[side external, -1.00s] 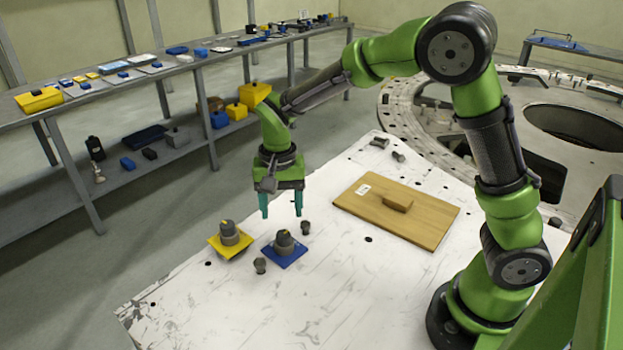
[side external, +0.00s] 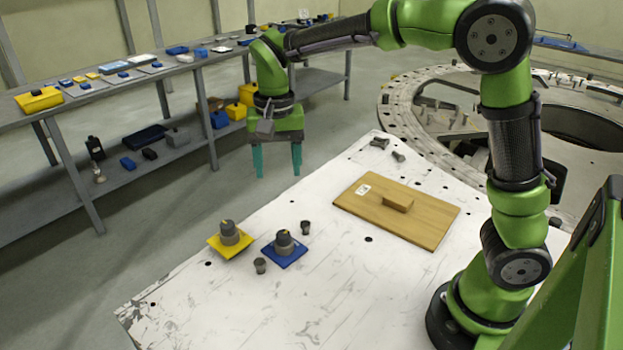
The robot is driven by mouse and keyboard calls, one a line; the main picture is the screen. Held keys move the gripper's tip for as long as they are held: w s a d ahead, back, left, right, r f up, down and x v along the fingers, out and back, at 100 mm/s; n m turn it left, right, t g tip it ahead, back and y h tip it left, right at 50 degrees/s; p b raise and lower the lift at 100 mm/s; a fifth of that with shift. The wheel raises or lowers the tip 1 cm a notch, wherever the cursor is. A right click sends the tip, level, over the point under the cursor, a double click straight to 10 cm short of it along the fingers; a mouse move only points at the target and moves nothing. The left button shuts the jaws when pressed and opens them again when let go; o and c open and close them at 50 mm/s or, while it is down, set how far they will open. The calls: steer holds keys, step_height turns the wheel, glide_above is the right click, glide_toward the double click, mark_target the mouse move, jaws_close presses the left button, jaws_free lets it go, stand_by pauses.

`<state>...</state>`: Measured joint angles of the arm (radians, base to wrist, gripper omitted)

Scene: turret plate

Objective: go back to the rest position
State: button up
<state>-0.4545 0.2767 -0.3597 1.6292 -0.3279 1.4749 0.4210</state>
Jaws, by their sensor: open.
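My gripper (side external: 276,172) is open and empty, its two teal fingers pointing down. It hangs in the air, well above the white table (side external: 335,280) and clear of everything on it. Below it on the table, a grey knob-like part (side external: 229,233) stands on a yellow plate (side external: 223,250), and a similar grey part (side external: 284,243) stands on a blue plate (side external: 290,259). Nothing is hidden between the fingers.
Two small dark pegs (side external: 305,228) (side external: 260,266) stand by the blue plate. A wooden board with a handle (side external: 428,228) lies to the right. A cluttered bench (side external: 85,92) stands behind at left, and a large round turret ring (side external: 440,130) at right.

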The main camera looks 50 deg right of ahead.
steer(key=s+d+r+n+t+y, duration=0.1)
steer(key=s+r+n+t, duration=0.1)
steer(key=s, duration=0.6)
steer(key=s+d+r+n+t+y, duration=0.1)
steer(key=s+d+n+t, duration=0.1)
steer(key=s+t, duration=0.3)
steer(key=s, duration=0.4)
steer(key=shift+r+n, duration=0.4)
